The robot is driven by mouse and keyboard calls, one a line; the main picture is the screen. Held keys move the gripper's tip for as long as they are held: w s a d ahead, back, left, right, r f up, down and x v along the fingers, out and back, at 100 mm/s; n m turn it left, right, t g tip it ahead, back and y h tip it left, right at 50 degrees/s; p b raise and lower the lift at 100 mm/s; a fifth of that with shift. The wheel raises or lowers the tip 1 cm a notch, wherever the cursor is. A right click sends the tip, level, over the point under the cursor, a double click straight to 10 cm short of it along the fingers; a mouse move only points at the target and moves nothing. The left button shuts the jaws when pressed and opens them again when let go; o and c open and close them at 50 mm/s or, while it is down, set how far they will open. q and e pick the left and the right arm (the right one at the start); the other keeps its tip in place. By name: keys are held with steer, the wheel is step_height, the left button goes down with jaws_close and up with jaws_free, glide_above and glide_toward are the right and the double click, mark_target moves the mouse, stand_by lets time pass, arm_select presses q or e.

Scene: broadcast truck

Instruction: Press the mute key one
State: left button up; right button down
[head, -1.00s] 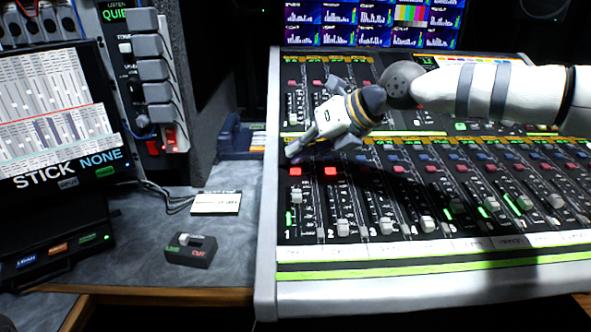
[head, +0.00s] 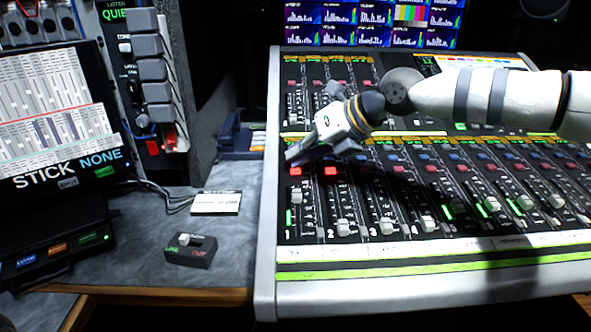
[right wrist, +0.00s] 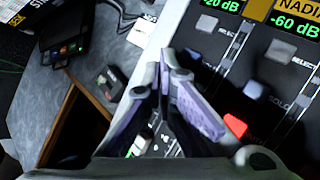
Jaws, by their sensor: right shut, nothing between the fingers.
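The mixing console (head: 268,230) has two lit red keys side by side near its left edge. The left one, at strip 1, is mute key one (head: 295,171); the other red key (head: 330,171) is at strip 2. My right gripper (head: 292,155) is shut and empty, pointing left and down just above mute key one in the head view. I cannot tell whether the fingertips touch the console. In the right wrist view the closed fingers (right wrist: 166,66) show over the console's edge, with one red key (right wrist: 235,124) to their right; mute key one is not clearly seen there. My left gripper is out of view.
Faders (head: 343,228) and rows of other keys stand close around. Left of the console, a small box with a switch (head: 191,250) and a white card (head: 216,203) lie on the grey desk. Screens (head: 370,22) stand behind the console.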

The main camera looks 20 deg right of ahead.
mark_target(298, 177)
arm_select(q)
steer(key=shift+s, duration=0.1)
arm_select(e)
steer(key=shift+w+f, duration=0.1)
steer(key=shift+f, duration=0.35)
stand_by(0.5)
steer(key=shift+r+p, duration=0.45)
steer(key=shift+r, duration=0.6)
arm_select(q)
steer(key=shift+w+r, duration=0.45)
arm_select(e)
steer(key=shift+f, duration=0.15)
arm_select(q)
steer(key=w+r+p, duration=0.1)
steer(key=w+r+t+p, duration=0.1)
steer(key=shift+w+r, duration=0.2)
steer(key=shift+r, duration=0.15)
arm_select(e)
step_height(298, 177, up, 6)
steer(key=s, duration=0.1)
steer(key=shift+a, duration=0.15)
